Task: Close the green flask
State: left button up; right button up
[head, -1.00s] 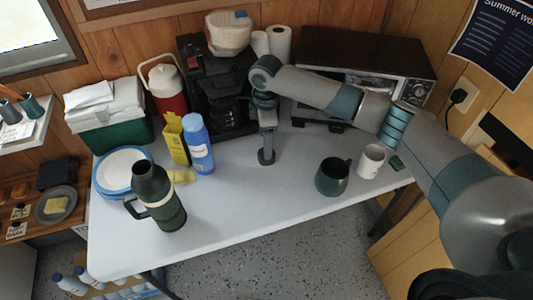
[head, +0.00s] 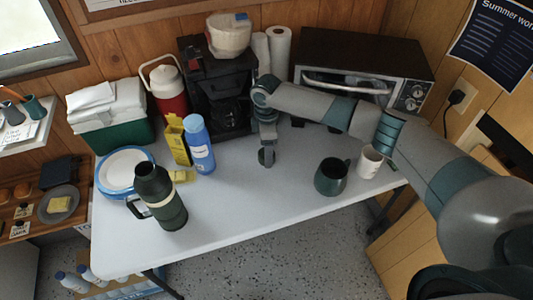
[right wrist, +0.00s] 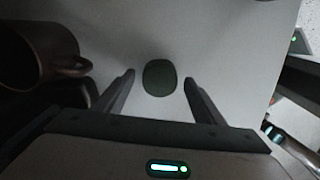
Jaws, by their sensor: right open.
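The green flask (head: 165,197) stands upright on the left part of the white table, with its handle to the left and a pale band around it. Its dark top is too small to read clearly. My right gripper (head: 267,158) points down at the middle of the table, well to the right of the flask. In the right wrist view, its two open fingers (right wrist: 158,88) stand either side of a dark green oval piece (right wrist: 159,78), which looks like the flask's cap. The fingers appear apart from it. My left gripper is not in view.
A dark green mug (head: 331,177) and a white mug (head: 371,161) stand right of my gripper. A blue bottle (head: 198,145), yellow box (head: 177,142) and plates (head: 124,170) are near the flask. The toaster oven (head: 360,75) is behind. The table's front middle is clear.

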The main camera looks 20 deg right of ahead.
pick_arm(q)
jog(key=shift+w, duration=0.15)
pick_arm(e)
jog(key=c, duration=1.1)
jog(key=shift+r, duration=0.45)
notch_tip(320, 180, up, 3)
jog(key=shift+d+r+b, duration=0.1)
jog(key=shift+d+b, duration=0.05)
jog(key=shift+b, duration=0.55)
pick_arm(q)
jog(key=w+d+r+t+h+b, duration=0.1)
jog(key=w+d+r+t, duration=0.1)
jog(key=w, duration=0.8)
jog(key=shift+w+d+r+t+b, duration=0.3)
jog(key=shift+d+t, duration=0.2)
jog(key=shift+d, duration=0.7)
pick_arm(e)
jog(key=s+d+r, duration=0.7)
jog(key=s, duration=0.1)
jog(key=shift+s+d, duration=0.25)
jog(key=shift+d, duration=0.1)
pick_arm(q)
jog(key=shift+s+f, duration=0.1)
pick_arm(e)
jog(key=shift+f, duration=0.1)
